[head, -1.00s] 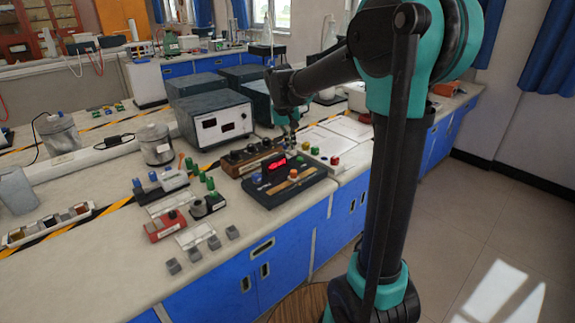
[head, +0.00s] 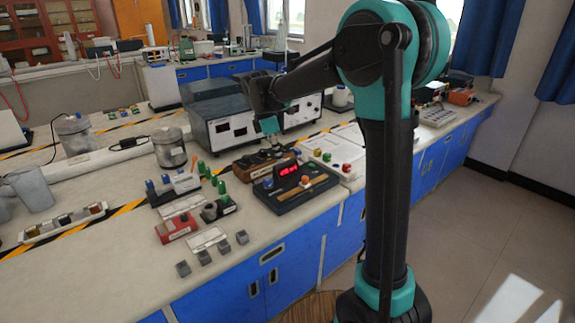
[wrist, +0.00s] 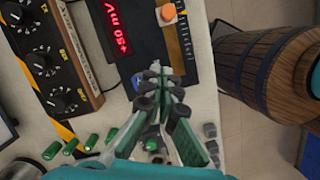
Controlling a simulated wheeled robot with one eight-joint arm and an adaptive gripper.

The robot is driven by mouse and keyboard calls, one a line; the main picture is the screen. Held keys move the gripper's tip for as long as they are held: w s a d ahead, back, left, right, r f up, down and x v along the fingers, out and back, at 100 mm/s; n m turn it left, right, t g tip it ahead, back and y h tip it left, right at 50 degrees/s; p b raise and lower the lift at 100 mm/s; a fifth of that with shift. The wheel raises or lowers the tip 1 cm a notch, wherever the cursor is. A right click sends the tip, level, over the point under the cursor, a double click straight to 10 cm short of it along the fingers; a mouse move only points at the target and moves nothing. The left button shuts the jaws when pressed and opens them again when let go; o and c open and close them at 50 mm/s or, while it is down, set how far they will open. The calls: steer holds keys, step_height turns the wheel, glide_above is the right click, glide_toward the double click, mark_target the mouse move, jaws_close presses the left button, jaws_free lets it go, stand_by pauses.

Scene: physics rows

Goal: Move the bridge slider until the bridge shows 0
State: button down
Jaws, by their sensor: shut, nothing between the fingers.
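The bridge is a dark box (head: 268,200) with a red lit display (head: 288,170) and a wooden strip along its front. The slider is an orange knob (head: 305,180) on that strip. In the wrist view the display (wrist: 118,30) shows upside down and looks like a positive mV reading; its digits are hard to read. The orange knob (wrist: 167,14) is near the top there, on the wooden strip (wrist: 184,45). My gripper (wrist: 157,70) is shut and empty, its tips in front of the box's end and apart from the knob. In the head view my gripper (head: 274,144) hangs behind the display.
A wooden box with black dials (wrist: 65,60) stands beside the bridge. Green cylinders (wrist: 50,151) and small grey blocks (head: 205,257) lie nearby. A meter box (head: 232,128) stands behind. A wooden barrel-like stool (wrist: 255,68) is below the bench edge.

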mark_target(300, 183)
steer(key=x, duration=0.9)
steer(key=shift+d+f, duration=0.1)
steer(key=shift+d, duration=0.05)
steer(key=shift+w+d, duration=0.25)
steer(key=shift+d, duration=0.95)
steer(key=shift+w+d, duration=0.1)
steer(key=shift+d, duration=0.5)
steer(key=shift+d, duration=0.1)
steer(key=shift+w+d, duration=0.35)
steer(key=shift+d, duration=0.3)
